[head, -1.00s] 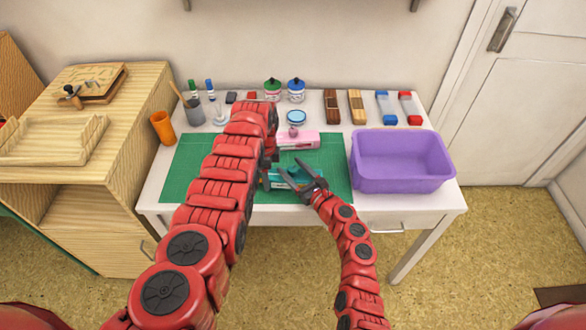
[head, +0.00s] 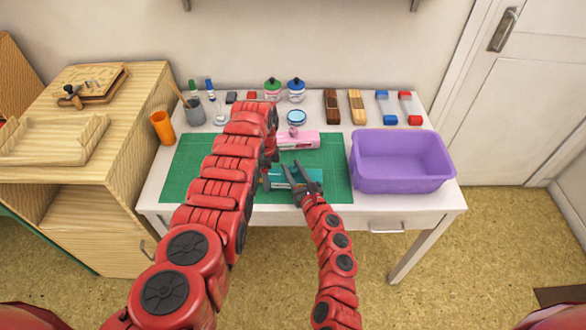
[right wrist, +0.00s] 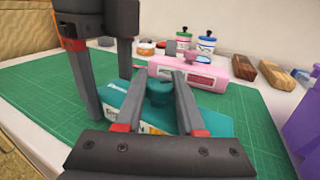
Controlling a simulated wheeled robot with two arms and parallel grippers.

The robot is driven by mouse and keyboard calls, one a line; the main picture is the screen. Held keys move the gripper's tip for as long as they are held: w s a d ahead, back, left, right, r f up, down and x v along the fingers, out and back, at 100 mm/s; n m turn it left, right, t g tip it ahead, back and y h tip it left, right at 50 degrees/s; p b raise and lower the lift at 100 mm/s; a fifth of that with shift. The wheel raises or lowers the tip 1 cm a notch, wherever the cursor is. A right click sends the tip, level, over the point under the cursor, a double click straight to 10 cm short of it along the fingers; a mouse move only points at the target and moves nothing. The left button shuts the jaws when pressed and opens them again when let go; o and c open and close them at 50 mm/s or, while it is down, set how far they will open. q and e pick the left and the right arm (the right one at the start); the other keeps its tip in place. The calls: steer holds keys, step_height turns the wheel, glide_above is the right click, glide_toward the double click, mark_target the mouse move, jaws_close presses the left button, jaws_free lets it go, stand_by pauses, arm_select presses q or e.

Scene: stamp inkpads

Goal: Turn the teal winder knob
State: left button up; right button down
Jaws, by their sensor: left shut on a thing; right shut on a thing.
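A teal winder (head: 312,175) lies on the green mat near its front. In the right wrist view, its body (right wrist: 208,120) shows with a round teal knob (right wrist: 158,92) on top. My right gripper (head: 293,168) comes from the front, with one finger on each side of the knob, shut on it; it also shows in the right wrist view (right wrist: 160,76). My left gripper (head: 268,178) is at the winder's left end and shut on its body; its fingers show at upper left in the right wrist view (right wrist: 106,85). My arms hide part of the winder.
A pink winder (head: 298,141) lies just behind on the green mat (head: 190,165). A purple bin (head: 402,185) stands to the right. Inkpads, bottles and brushes line the table's back, with an orange cup (head: 162,128) at left. The mat's left part is clear.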

steer(key=shift+m+t+h, duration=0.6)
steer(key=shift+m+h, duration=0.5)
steer(key=shift+h, duration=0.6)
steer(key=shift+r, duration=0.1)
steer(key=c, duration=0.5)
jaws_free()
steer(key=v, duration=1.2)
